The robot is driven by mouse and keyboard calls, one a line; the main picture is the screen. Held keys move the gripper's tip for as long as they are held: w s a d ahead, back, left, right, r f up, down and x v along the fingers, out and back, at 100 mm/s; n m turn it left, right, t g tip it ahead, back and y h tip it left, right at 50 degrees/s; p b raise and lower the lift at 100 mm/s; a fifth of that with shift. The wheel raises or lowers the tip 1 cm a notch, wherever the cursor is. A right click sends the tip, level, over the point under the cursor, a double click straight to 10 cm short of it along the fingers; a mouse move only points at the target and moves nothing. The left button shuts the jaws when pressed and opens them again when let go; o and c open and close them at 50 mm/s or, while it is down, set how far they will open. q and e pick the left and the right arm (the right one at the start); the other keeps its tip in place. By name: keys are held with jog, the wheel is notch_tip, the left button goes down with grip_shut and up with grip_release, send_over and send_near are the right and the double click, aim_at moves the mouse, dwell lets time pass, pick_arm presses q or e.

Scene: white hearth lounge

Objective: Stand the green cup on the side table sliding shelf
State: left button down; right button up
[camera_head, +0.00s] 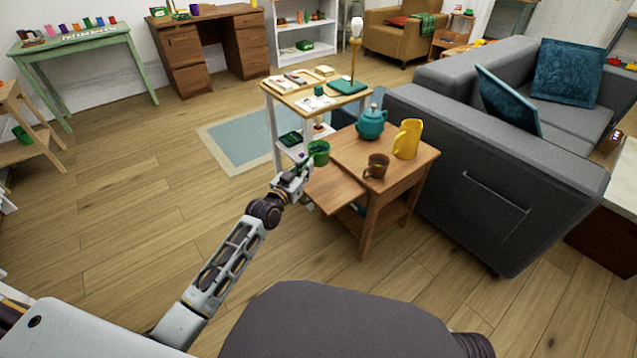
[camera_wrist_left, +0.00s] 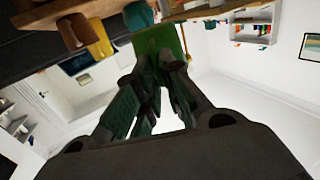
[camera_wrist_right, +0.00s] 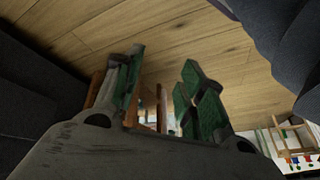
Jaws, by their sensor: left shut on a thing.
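The green cup (camera_head: 319,153) is held by my left gripper (camera_head: 303,171), beside the left edge of the wooden side table (camera_head: 345,147). The cup looks upright and above the level of the sliding shelf (camera_head: 335,189), which is pulled out from the table and bare. In the left wrist view the green cup (camera_wrist_left: 157,40) sits at the tips of my left fingers (camera_wrist_left: 157,72). Any contact between cup and table is hard to tell. My right gripper (camera_wrist_right: 161,80) shows in its wrist view only, with its fingers apart and nothing between them.
A teal teapot (camera_head: 371,122), a yellow pitcher (camera_head: 407,139) and a brown mug (camera_head: 377,166) stand on the tabletop. A white-legged stand (camera_head: 277,138) with a lamp is just behind the cup. A grey sofa (camera_head: 480,175) flanks the table's right side.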

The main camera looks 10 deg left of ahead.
pick_arm(q)
notch_tip(320, 180, down, 6)
jog(key=shift+r+b, duration=0.2)
jog(key=shift+b, duration=1)
pick_arm(e)
jog(key=shift+t+y, duration=0.3)
jog(key=shift+t, duration=0.2)
jog(key=f, duration=0.1)
jog(key=a+f, duration=0.1)
jog(key=f, duration=0.3)
jog(key=shift+w+a+f, duration=0.25)
pick_arm(q)
jog(key=shift+f+b, duration=0.9)
jog(key=shift+f, duration=0.95)
pick_arm(e)
jog(key=shift+a+f+m+t+y, duration=0.15)
jog(key=shift+f+m+t, duration=0.1)
jog(key=shift+f, duration=0.7)
jog(key=shift+a+f+m+t+y, duration=0.15)
jog(key=shift+f+m, duration=0.1)
jog(key=shift+f, duration=0.65)
pick_arm(q)
jog(key=shift+f, duration=0.1)
jog(key=c, duration=1.6)
grip_release()
jog(key=shift+f, duration=0.1)
jog(key=shift+o, duration=0.2)
